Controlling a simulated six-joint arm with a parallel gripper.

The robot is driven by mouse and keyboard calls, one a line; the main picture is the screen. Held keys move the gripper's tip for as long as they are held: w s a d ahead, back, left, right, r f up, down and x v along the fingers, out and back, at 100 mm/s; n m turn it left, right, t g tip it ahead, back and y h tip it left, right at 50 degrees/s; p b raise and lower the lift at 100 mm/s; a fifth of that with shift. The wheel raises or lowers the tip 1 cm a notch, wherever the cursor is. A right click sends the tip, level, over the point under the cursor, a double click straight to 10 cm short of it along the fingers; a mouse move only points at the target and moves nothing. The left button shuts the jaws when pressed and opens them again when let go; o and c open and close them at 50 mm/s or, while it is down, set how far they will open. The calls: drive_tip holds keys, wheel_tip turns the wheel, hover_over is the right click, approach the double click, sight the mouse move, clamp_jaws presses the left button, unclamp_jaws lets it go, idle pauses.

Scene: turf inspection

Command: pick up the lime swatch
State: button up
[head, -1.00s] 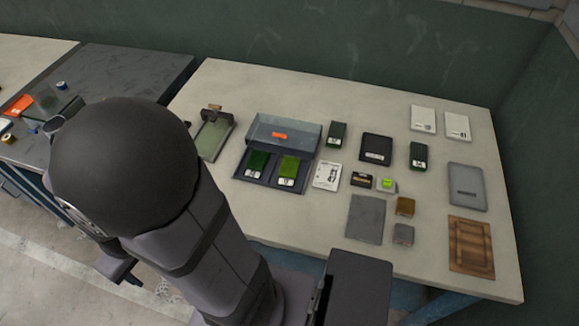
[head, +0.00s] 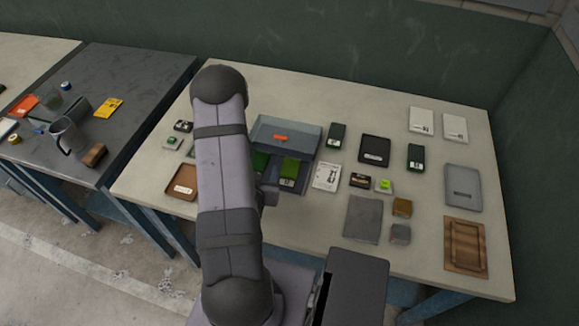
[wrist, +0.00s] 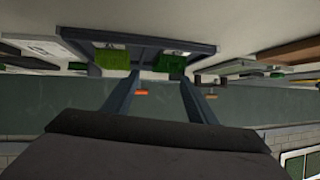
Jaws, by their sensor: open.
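The lime swatch (head: 290,169) is a bright green square with a white label, lying in the right compartment of an open grey case (head: 303,187). In the wrist view, which looks upside down, it appears to be the left green square (wrist: 112,57). A darker green swatch (head: 260,161) lies beside it, partly hidden by my arm, and shows at right in the wrist view (wrist: 170,63). My gripper (wrist: 162,80) is open, its fingers apart and empty, with the swatches beyond the tips. In the head view my arm hides the fingers.
The case's raised lid part (head: 290,128) carries an orange label. A white card (head: 326,176) lies right of the case. A small lime block sits on a grey square (head: 384,187) farther right. A brown tray (head: 181,187) is left of my arm. Dark boxes and tablets stand behind.

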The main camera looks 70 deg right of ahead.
sight(290, 167)
drive_tip(key=shift+m+g+h, duration=0.7)
drive_tip(key=shift+g+h, duration=0.1)
drive_tip(key=s, duration=0.5)
drive_tip(key=shift+s+d+r, duration=0.25)
drive_tip(key=shift+d+r, duration=0.05)
drive_tip(key=shift+s+a+f+n+b, duration=0.1)
drive_tip(key=shift+s+f+n+b, duration=0.1)
drive_tip(key=shift+s+f, duration=0.25)
drive_tip(key=shift+s+a+f+n+b, duration=0.1)
drive_tip(key=shift+s+f+b, duration=0.15)
drive_tip(key=shift+s, duration=0.3)
drive_tip(key=shift+f, duration=0.15)
drive_tip(key=shift+b+x, duration=1)
drive_tip(key=shift+b, duration=0.35)
drive_tip(key=shift+p+x, duration=1)
drive_tip(key=shift+x, duration=1.65)
drive_tip(key=shift+s+a, duration=0.1)
drive_tip(key=shift+s, duration=0.05)
